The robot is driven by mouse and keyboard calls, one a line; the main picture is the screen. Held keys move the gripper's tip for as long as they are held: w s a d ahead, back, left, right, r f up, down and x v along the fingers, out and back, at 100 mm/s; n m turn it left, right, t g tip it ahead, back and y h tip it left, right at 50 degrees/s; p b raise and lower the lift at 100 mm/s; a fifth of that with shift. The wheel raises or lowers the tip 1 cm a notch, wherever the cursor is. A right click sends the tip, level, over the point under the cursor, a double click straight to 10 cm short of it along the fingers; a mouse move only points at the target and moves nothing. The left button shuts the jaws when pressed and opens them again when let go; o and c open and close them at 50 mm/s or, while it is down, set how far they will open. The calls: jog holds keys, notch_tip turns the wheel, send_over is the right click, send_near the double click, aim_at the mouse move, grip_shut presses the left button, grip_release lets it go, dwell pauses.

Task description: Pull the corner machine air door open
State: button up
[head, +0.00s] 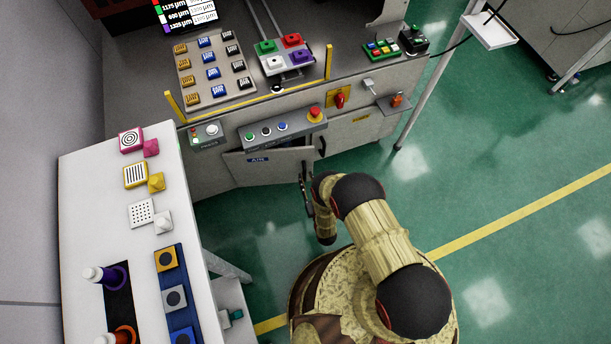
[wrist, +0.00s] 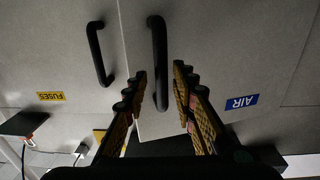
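The grey air door (head: 270,170) with a blue AIR label is on the machine's front corner. It stands slightly ajar, with a dark gap along its upper edge in the head view. In the wrist view the door (wrist: 215,45) has a black vertical bar handle (wrist: 158,50). My gripper (wrist: 160,85) is open, with one finger on each side of the handle's near end. Gaps show between the handle and both fingers. In the head view my gripper (head: 306,192) is beside the door's right edge, partly hidden by my arm.
The fuses door (wrist: 60,60) with its own black handle (wrist: 98,53) is beside the air door. A control panel (head: 283,131) with buttons juts out above it. A white table (head: 95,220) stands at left. The green floor at right is mostly clear.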

jog(key=shift+p+v, duration=0.35)
jog(key=shift+v, duration=2.6)
